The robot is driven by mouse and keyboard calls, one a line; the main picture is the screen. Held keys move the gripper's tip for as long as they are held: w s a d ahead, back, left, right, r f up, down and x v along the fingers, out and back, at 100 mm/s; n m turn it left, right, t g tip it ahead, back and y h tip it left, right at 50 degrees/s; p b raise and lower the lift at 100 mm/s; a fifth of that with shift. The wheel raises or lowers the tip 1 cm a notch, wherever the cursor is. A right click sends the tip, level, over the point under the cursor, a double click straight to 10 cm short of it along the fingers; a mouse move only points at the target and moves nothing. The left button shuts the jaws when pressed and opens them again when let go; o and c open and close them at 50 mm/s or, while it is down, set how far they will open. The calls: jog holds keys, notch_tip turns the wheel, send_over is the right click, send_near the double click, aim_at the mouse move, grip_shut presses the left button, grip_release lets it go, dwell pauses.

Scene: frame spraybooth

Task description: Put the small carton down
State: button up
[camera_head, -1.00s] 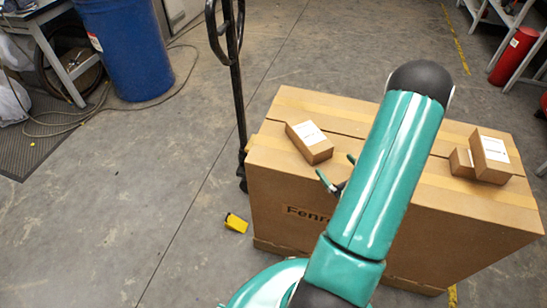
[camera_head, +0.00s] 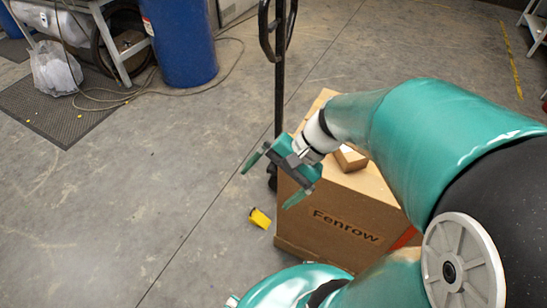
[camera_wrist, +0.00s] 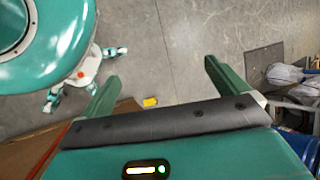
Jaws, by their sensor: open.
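My gripper (camera_head: 266,186) is open and empty, its two green fingers spread apart in the air off the left end of the large Fenrow box (camera_head: 345,222). The wrist view also shows the open fingers (camera_wrist: 162,72) with only floor between them. One brown carton (camera_head: 349,158) lies on top of the box, partly covered by my arm. The two other cartons on the box's right part, one of them the smallest, are hidden behind my arm now.
A pallet jack handle (camera_head: 280,70) stands upright just behind the gripper. A small yellow object (camera_head: 260,218) lies on the floor beside the box; it also shows in the wrist view (camera_wrist: 150,102). A blue barrel (camera_head: 182,45) stands at the back. The floor at left is mostly clear.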

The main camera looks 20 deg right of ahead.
notch_tip(320, 180, up, 10)
jog(key=s+n+t+h, duration=0.2)
jog(key=n+t+h, duration=0.2)
jog(key=n+h, duration=0.3)
jog(key=shift+a+f+n+h, duration=0.15)
jog(key=shift+n+h, duration=0.25)
jog(key=shift+n, duration=0.7)
jog(key=shift+c, duration=0.2)
